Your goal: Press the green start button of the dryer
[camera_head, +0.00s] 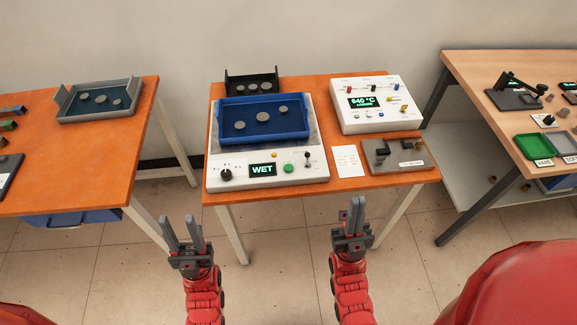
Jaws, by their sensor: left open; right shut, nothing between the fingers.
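The dryer (208,178) is a white box at the front left of the middle table. Its green start button (289,168) sits on the front panel, right of a small display reading WET (262,170) and left of a small lever. A blue tray (225,140) with several grey discs rests on top of the dryer. My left gripper (184,222) is open and empty, in front of and below the table edge, left of the button. My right gripper (356,205) is shut and empty, in front of the table edge, right of the button. Neither touches the dryer.
A white heater box (375,118) reading 640 °C stands at the back right. A grey fixture (410,167) and white card (347,161) lie before it. A dark tray (252,77) is behind the dryer. Side tables stand left (95,165) and right (455,65).

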